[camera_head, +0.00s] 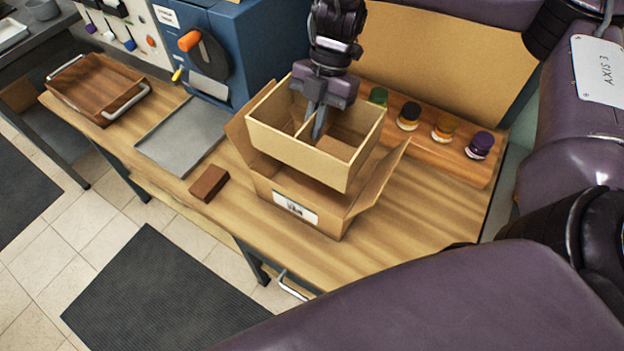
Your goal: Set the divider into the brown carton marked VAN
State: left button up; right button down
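The brown carton (330,222) stands on the wooden bench with its flaps open and a white label reading VAN on its front wall. The divider (300,148), a tan open frame with inner partitions, is over the carton's mouth. Its lower front edge shows above the carton's front wall, so it looks held above the opening; how far its far side reaches down is hidden. My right gripper (318,122) points down into the divider, its fingers closed on an inner partition. My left gripper is not in view.
Several jars with coloured lids, one purple (479,146), stand in a row behind the carton on the right. A small brown block (209,184) and a grey plate (182,136) lie left of it. A wooden tray (74,92) is farther left, near a blue machine (243,45).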

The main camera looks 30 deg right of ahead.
aim_at(314, 146)
notch_tip(314, 146, down, 6)
jog(key=shift+r+b, duration=0.25)
jog(key=shift+b, duration=0.3)
notch_tip(314, 146, down, 12)
jog(key=b, duration=0.2)
jog(key=shift+w+b, duration=0.1)
jog(key=shift+b, duration=0.25)
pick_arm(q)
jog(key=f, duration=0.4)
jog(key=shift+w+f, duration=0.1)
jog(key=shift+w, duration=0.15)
pick_arm(e)
jog(key=shift+w+f, duration=0.1)
jog(key=shift+f, duration=0.05)
jog(key=shift+f, duration=0.6)
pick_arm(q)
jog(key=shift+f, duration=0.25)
pick_arm(e)
jog(key=c, duration=1.6)
grip_release()
pick_arm(q)
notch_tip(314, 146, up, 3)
jog(key=p, duration=0.2)
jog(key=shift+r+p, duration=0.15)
jog(key=shift+p, duration=0.25)
pick_arm(e)
jog(key=v, duration=1.3)
jog(key=shift+r, duration=0.15)
